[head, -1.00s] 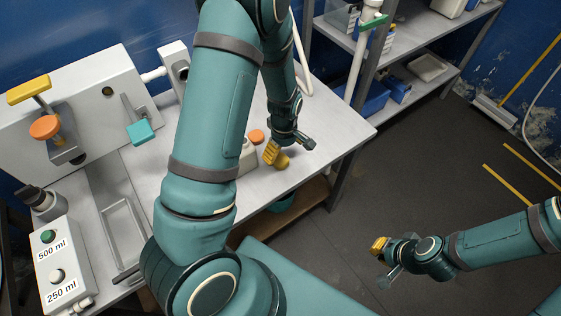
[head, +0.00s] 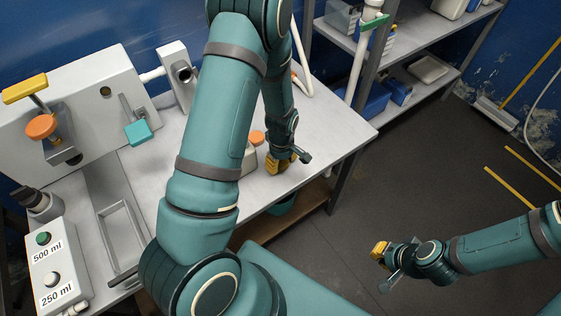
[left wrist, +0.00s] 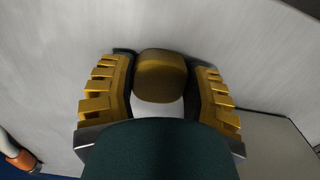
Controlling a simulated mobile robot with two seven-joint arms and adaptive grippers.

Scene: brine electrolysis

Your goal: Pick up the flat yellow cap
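The flat yellow cap (left wrist: 161,76) lies on the pale bench top in the left wrist view. It sits between the two yellow-padded fingers of my left gripper (left wrist: 163,85), which are apart, one on each side. The fingers look close to the cap's sides, and I see no clear grip. In the head view my left gripper (head: 279,163) is low over the bench near its front edge, and I cannot tell the cap apart from the yellow fingers there. My right gripper (head: 384,263) is over the floor, away from the bench; its finger opening is unclear.
A pale bottle (head: 249,158) and an orange cap (head: 257,137) are just left of my left gripper. A control box (head: 55,265), a tray (head: 121,237) and a panel with a valve (head: 80,105) are further left. The bench (head: 330,125) is clear to the right.

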